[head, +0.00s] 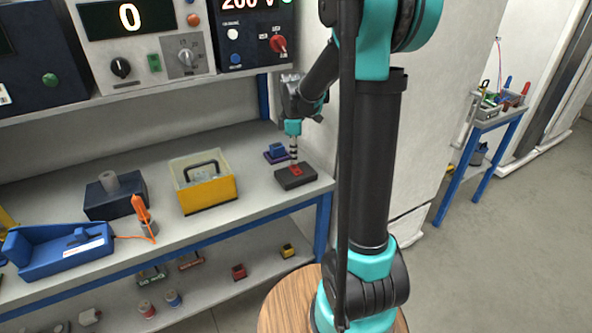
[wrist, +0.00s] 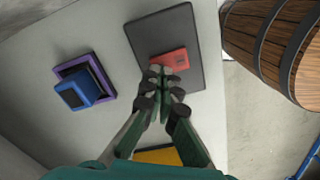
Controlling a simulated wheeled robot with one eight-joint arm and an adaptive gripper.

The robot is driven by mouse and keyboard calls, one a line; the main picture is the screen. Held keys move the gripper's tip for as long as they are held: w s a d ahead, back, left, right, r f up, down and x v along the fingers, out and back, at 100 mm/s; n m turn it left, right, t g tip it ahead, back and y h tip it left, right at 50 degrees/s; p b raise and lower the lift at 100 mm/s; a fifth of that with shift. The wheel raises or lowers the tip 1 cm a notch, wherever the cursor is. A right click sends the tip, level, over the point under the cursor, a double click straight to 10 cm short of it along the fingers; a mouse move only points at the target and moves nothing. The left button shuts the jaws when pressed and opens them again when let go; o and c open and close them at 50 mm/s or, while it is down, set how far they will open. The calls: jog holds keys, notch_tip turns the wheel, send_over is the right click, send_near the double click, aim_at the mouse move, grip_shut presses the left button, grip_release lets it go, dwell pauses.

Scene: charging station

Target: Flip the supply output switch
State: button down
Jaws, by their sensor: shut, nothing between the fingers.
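A red piece (head: 296,170) lies on a dark grey plate (head: 294,181) at the bench's right end. In the wrist view the red piece (wrist: 171,60) has a small dark marking and sits on the dark plate (wrist: 165,28). My gripper (head: 294,158) points down over it, fingers shut and empty. In the wrist view my gripper's tips (wrist: 160,76) overlap the red piece's near edge; I cannot tell if they touch it. A red knob (head: 277,43) is on the voltage supply panel (head: 250,52) above. No part is readably marked as the output switch.
Left of the plate are a blue block on a purple base (wrist: 82,83) and a yellow box (head: 212,194) on the bench. Farther left are a dark blue box (head: 117,200) and a blue holder (head: 60,254). A wooden barrel shape (wrist: 280,45) stands close by the bench.

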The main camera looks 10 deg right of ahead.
aim_at(294, 167)
jog(key=shift+f, duration=1.05)
dwell(0.9)
jog(key=shift+r, duration=3.5)
jog(key=s+d+f+m+t, duration=0.2)
jog(key=s+f+m, duration=0.3)
jog(key=s, duration=0.6)
jog(key=s+d+f+m+t, duration=0.2)
jog(key=s+f+m, duration=0.3)
jog(key=s+m, duration=0.5)
jog(key=shift+s+f+m, duration=0.3)
jog(key=shift+s+f, duration=0.05)
jog(key=shift+s, duration=0.1)
